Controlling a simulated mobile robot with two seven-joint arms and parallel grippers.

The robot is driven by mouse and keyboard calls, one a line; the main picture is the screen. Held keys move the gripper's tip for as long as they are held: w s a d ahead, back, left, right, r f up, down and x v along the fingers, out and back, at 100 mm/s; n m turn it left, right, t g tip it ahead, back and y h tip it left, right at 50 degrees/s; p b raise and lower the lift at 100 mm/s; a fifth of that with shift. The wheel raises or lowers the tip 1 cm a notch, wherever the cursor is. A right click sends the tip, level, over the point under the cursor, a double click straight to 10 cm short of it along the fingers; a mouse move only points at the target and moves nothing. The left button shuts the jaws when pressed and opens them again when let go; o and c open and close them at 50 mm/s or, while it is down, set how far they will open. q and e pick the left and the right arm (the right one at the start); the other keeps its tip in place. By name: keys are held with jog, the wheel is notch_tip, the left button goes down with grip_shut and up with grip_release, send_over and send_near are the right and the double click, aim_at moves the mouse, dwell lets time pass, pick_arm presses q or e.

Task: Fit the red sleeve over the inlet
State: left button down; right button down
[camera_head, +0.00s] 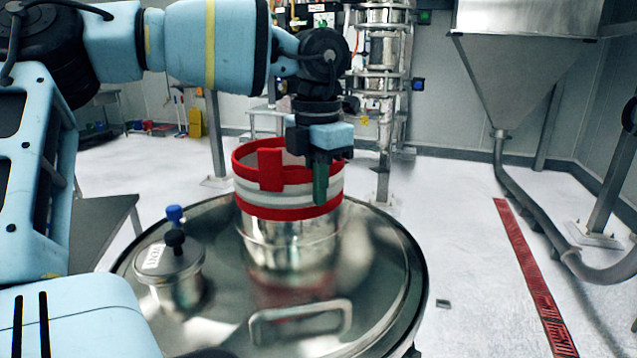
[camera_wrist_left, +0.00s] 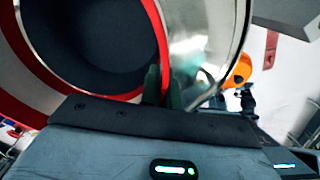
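The red sleeve (camera_head: 318,190) is a ring with red and pale grey bands and a raised red tab on its near side. It appears upright at the top of the shiny metal inlet (camera_head: 290,243) on the round lid. I cannot tell how far it surrounds the inlet. My left gripper (camera_head: 320,180) points down at the sleeve's right side. In the left wrist view, its dark green fingers (camera_wrist_left: 163,84) are close together, one on each side of the sleeve's red rim (camera_wrist_left: 158,30), gripping the wall. My right gripper is not in view.
A steel hopper (camera_head: 525,80) with a pipe stands at the back right. Floor at right is open, with a red strip (camera_head: 535,270).

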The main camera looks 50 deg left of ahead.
pick_arm(q)
jog(key=c, duration=1.6)
grip_release()
jog(key=shift+c, duration=0.2)
notch_tip(320, 180, up, 13)
jog(key=shift+r, duration=0.15)
